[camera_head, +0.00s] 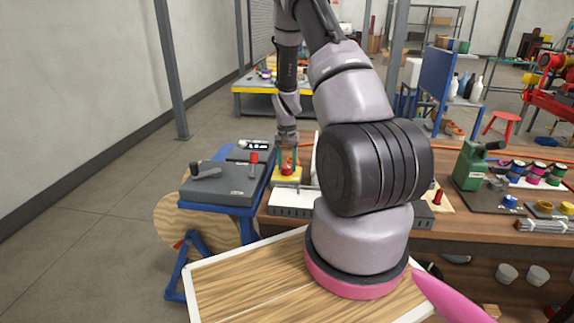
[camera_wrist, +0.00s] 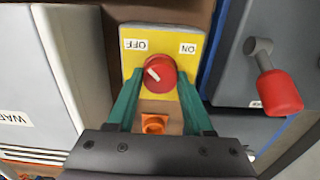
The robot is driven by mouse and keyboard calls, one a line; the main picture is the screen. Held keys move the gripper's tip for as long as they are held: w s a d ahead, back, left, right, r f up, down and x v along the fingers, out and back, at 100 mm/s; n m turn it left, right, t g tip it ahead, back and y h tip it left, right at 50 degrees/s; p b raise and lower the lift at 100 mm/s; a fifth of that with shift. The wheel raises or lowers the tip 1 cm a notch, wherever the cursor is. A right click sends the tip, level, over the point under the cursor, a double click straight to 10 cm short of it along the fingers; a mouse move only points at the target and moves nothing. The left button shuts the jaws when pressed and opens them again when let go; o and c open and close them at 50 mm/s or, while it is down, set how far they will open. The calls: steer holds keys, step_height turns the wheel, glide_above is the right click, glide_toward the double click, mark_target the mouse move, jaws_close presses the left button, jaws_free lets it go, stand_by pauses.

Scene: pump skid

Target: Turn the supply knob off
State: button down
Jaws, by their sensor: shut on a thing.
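The supply knob (camera_wrist: 154,72) is round and red with a white pointer mark, on a yellow plate (camera_wrist: 187,63). The OFF and ON labels appear upside down, OFF at upper left and ON at upper right. The white mark slants between upper left and lower right. My gripper (camera_wrist: 155,84) has its green fingers on both sides of the knob and is shut on it. In the head view the knob (camera_head: 288,167) shows small beneath my wrist, partly hidden by the fingers.
A red-handled lever (camera_wrist: 278,92) on a grey-blue box stands close on the right in the wrist view. A pale panel (camera_wrist: 22,85) lies at the left. An orange piece (camera_wrist: 155,123) sits below the knob. A green can (camera_head: 470,165) stands at the bench's right.

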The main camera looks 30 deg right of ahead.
mark_target(287, 166)
stand_by(0.3)
steer(key=shift+c, duration=1.4)
jaws_free()
step_height(287, 166, up, 11)
